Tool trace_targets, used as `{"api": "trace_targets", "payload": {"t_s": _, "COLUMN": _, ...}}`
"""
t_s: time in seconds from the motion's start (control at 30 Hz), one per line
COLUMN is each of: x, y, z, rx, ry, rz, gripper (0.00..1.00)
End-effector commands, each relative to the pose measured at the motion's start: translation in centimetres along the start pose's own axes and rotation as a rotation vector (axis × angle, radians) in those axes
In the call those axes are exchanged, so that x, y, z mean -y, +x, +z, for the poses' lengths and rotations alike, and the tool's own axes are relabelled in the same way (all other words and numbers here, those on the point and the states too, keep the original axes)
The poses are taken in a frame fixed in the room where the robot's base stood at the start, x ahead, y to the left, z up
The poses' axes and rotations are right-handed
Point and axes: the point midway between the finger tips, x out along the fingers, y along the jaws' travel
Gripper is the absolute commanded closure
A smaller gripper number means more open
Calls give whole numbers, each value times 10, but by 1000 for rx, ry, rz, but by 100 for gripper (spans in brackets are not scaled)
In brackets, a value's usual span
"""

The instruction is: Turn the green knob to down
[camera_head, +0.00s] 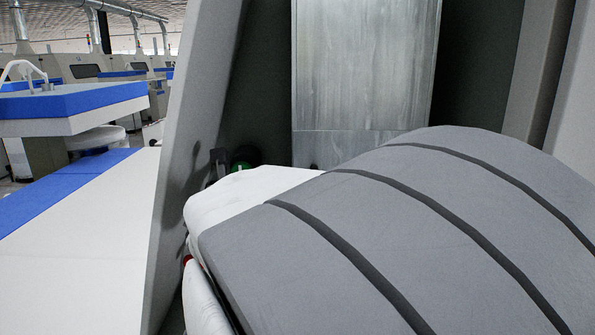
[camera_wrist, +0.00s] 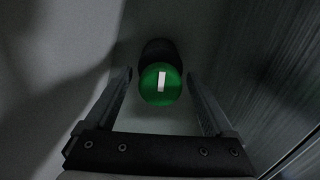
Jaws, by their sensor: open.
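The green knob (camera_wrist: 152,92) has a round face with a white bar that stands nearly upright in the wrist view. A dark round base lies behind it, on a grey wall. My gripper (camera_wrist: 159,77) is open, with one finger on each side of the knob and a visible gap to it on both sides. Whether the fingertips reach past the knob's face in depth is hard to tell. In the head view, a small part of the green knob (camera_head: 240,166) shows beside a dark finger; my arm covers the area below and right of it.
A pale upright panel (camera_head: 190,150) stands just left of the knob. A metal sheet (camera_head: 362,70) is behind my arm, to the right of the knob. White and blue machine surfaces (camera_head: 75,215) lie farther left.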

Motion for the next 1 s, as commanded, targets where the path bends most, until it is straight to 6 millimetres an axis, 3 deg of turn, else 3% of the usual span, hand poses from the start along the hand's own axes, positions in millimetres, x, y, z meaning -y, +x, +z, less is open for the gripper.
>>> {"api": "trace_targets", "payload": {"t_s": 0.27, "x": 0, "y": 0, "z": 0, "rx": 0, "ry": 0, "rz": 0, "gripper": 12}}
{"api": "trace_targets", "payload": {"t_s": 0.73, "x": 0, "y": 0, "z": 0, "rx": 0, "ry": 0, "rz": 0, "gripper": 93}}
{"api": "trace_targets", "payload": {"t_s": 1.0, "x": 1, "y": 0, "z": -2, "rx": 0, "ry": 26, "rz": -1, "gripper": 96}}
